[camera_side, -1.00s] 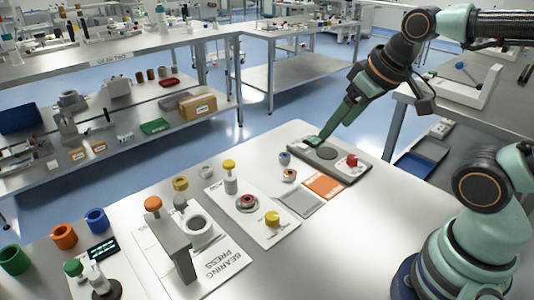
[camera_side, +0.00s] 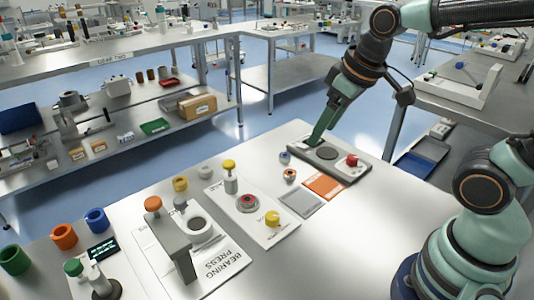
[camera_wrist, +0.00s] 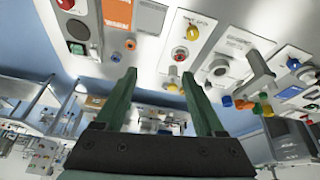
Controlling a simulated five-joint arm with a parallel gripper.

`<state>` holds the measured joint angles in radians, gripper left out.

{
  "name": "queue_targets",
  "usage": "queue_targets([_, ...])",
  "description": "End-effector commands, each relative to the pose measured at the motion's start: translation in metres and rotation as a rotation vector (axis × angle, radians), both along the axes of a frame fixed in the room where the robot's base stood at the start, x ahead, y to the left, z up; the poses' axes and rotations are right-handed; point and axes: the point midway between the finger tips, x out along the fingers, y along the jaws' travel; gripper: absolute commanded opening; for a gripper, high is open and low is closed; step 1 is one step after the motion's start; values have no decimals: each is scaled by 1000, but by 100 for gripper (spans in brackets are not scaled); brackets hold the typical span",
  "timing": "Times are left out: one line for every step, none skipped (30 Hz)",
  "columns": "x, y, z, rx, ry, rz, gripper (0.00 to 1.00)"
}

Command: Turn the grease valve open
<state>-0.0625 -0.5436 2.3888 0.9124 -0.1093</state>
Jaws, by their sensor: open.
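The yellow knob looks like a valve handle, but I cannot read a label naming the grease valve. In the wrist view the yellow knob (camera_wrist: 192,32) is at upper right, beyond my right finger. My gripper (camera_side: 312,140) is over the left end of the grey control box, away from the yellow knob. The wrist view shows my gripper (camera_wrist: 160,85) with its fingers apart and nothing between them.
The grey control box (camera_side: 336,167) has a red button (camera_side: 352,160). Orange (camera_side: 323,187) and grey (camera_side: 300,204) squares lie between it and the panel. The bearing press (camera_side: 170,235) stands left of the panel. The table's right front is clear.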

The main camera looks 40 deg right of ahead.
Motion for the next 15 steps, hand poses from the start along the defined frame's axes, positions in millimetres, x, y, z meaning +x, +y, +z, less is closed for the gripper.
queue_targets([7, 8, -7, -16, 43, 56, 71])
queue_targets([10, 12, -10, -25, 64, 88, 71])
queue_targets([15, 18, -15, -35, 91, 132, 71])
queue_targets([19, 22, -19, -45, 110, 165, 71])
queue_targets([23, 27, -23, -52, 129, 197, 71])
queue_targets([27, 33, -29, -64, 156, 240, 71])
queue_targets([30, 38, -34, -71, 175, 272, 71])
queue_targets([34, 42, -39, -79, 193, 306, 71])
queue_targets([38, 49, -46, -89, 219, 349, 71])
queue_targets([40, 53, -51, -96, 237, 379, 71])
queue_targets([42, 58, -57, -102, 255, 411, 71])
queue_targets([45, 63, -64, -110, 276, 448, 71])
queue_targets([46, 67, -69, -116, 292, 473, 71])
queue_targets([48, 70, -73, -121, 305, 497, 71])
queue_targets([50, 74, -79, -126, 320, 525, 71])
